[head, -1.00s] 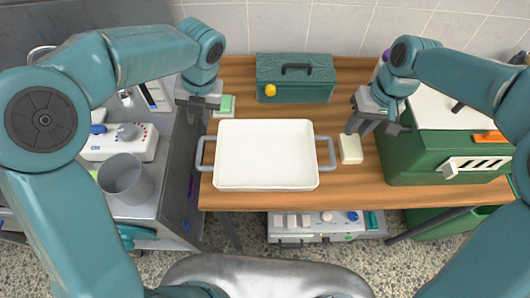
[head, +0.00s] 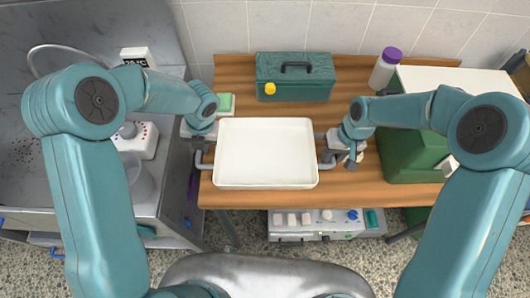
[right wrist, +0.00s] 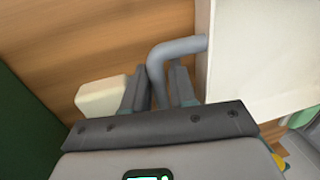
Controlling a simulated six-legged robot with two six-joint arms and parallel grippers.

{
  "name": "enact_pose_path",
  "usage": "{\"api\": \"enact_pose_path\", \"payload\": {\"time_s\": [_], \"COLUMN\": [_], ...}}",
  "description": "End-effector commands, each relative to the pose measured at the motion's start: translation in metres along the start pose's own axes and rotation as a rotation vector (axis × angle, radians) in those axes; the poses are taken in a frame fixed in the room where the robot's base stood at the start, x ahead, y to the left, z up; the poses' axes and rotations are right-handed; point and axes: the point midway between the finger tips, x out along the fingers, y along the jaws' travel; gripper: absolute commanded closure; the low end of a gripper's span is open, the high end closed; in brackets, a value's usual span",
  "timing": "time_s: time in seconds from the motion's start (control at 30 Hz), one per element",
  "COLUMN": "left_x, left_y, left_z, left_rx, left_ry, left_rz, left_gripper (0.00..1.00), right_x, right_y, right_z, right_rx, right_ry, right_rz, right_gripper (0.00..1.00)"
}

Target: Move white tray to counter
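The white tray (head: 265,153) lies flat on the wooden table (head: 270,199), with a grey handle on each side. It also shows at the top right of the right wrist view (right wrist: 260,50). My left gripper (head: 201,157) is at the tray's left handle; its fingers are too small and covered to tell their state. My right gripper (head: 328,161) is at the right handle. In the right wrist view its fingers (right wrist: 158,85) stand on both sides of the grey handle (right wrist: 170,52), close against it. A grey metal counter (head: 175,200) stands left of the table.
A green toolbox (head: 295,78) stands behind the tray. A green-and-cream sponge (head: 225,103) lies behind its left corner. A cream block (right wrist: 100,98) lies beside my right gripper. A purple-capped bottle (head: 384,70) and green box (head: 410,150) stand right. A grey cup (head: 138,182) is on the counter.

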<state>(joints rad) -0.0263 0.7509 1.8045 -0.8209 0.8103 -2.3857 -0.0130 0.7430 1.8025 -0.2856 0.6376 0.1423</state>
Motion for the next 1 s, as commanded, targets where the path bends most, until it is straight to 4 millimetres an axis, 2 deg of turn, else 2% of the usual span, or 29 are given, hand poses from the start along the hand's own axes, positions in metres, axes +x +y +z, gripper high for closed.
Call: {"api": "enact_pose_path", "payload": {"time_s": [0.33, 0.4, 0.43, 0.77, 1.0], "left_x": [0.003, 0.003, 0.003, 0.002, -0.015], "left_y": [0.000, 0.000, 0.000, 0.000, 0.004], "left_z": [0.000, 0.000, 0.000, 0.000, 0.000], "left_rx": [0.000, 0.000, 0.000, 0.000, 0.000], "left_ry": [0.001, 0.000, 0.000, -0.001, -0.001], "left_rz": [0.000, 0.000, 0.000, 0.000, 0.000], "left_gripper": [0.75, 0.97, 1.00, 1.00, 1.00], "right_x": [0.004, 0.003, 0.003, 0.002, -0.015], "right_y": [0.000, 0.000, 0.000, 0.000, -0.003], "right_z": [0.000, 0.000, 0.000, 0.000, 0.000], "right_rx": [0.001, 0.001, 0.001, 0.001, 0.001], "right_ry": [0.000, 0.000, 0.000, 0.001, 0.001], "right_rz": [0.000, 0.000, 0.000, 0.000, 0.000], "right_gripper": [0.74, 0.97, 1.00, 1.00, 1.00]}}
